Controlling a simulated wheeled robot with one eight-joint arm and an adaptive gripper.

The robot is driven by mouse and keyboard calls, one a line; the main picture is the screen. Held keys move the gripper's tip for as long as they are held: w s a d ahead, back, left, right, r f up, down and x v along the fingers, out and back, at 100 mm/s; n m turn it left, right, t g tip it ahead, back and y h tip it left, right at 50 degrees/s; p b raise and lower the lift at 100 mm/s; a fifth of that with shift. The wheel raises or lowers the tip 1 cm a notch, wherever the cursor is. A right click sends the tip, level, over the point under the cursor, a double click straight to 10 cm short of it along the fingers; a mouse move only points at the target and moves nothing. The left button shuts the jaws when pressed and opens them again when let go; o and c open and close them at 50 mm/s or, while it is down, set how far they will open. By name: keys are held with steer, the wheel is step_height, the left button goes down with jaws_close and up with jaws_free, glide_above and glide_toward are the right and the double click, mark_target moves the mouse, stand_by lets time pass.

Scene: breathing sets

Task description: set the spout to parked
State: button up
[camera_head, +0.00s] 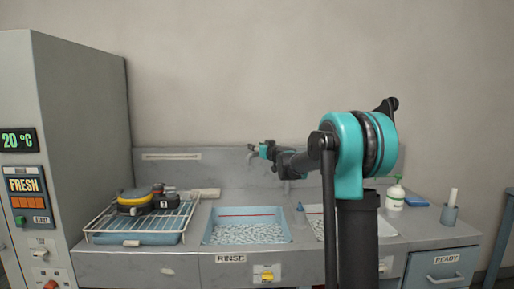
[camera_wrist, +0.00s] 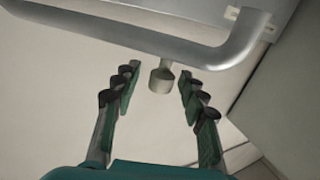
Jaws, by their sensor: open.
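A grey metal spout (camera_wrist: 215,52) runs across the top of the wrist view as a thick tube and bends upward at the right. A short cylindrical metal piece (camera_wrist: 162,80) lies just below the tube, between my fingers in the picture. My gripper (camera_wrist: 156,77) is open, with a finger on each side of that piece; I cannot tell whether either touches it. In the head view my gripper (camera_head: 261,150) reaches over the sinks near the splashback. The spout is small there and mostly hidden by my arm.
A rinse basin (camera_head: 247,212) and a second basin (camera_head: 318,216) sit in the counter below. A wire rack (camera_head: 108,221) with gear stands left. A tall grey cabinet (camera_head: 85,130) is far left.

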jaws_close()
steer(key=shift+s+d, duration=0.1)
steer(key=shift+s, duration=0.05)
stand_by(0.4)
